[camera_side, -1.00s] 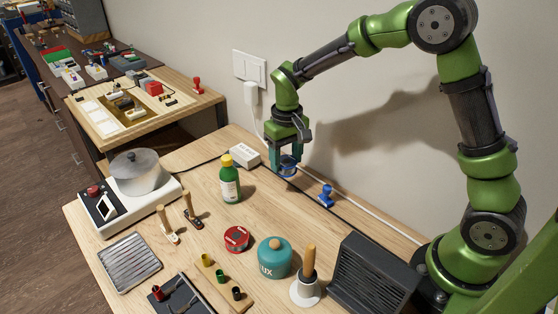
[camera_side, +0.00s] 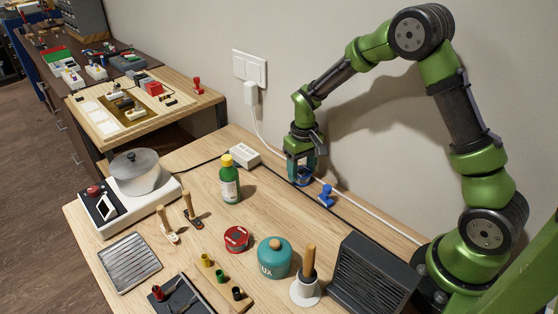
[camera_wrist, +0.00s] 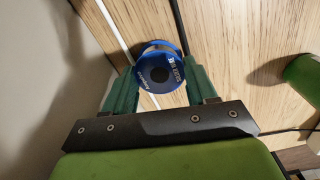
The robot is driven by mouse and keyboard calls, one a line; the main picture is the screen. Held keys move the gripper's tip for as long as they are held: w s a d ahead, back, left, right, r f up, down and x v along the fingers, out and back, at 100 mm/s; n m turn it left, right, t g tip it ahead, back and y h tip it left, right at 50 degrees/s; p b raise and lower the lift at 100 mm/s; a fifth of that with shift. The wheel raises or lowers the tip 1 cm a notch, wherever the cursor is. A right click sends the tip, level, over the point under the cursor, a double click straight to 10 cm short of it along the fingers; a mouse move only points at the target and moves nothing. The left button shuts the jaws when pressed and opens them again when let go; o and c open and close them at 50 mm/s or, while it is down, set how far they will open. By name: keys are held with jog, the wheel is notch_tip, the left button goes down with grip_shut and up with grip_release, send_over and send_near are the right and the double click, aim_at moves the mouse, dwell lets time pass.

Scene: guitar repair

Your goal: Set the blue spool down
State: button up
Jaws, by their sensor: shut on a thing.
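The blue spool (camera_side: 304,182) is between the fingers of my gripper (camera_side: 302,172) near the wall at the back of the wooden workbench (camera_side: 210,222). In the wrist view the spool (camera_wrist: 176,69) shows its round blue flange and dark centre hole, with a green finger of my gripper (camera_wrist: 160,82) on each side. My gripper is shut on it. The spool is low over the bench, close to the dark and white cables; I cannot tell whether its underside touches the wood.
A white box (camera_side: 245,154) and a green bottle with a yellow cap (camera_side: 229,182) are to the left. A teal pot (camera_side: 274,260) and red tin (camera_side: 236,239) are nearer the front. Bare wood lies between.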

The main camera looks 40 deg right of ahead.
aim_at(301, 171)
jog(key=shift+f, duration=0.15)
jog(key=o, duration=1.1)
notch_tip(301, 171, up, 12)
jog(key=shift+s+a+r+m+t+y, duration=0.35)
jog(key=shift+s+a+r+t, duration=1.2)
jog(key=shift+s, duration=1.75)
jog(key=shift+s+a+r+m+t+y, duration=0.3)
jog(key=shift+s+a+r+t, duration=0.55)
jog(key=shift+s+r, duration=1.9)
jog(key=shift+s+a+r+m+t+y, duration=0.3)
jog(key=shift+s+a+r+t, duration=0.95)
jog(key=shift+s, duration=2.55)
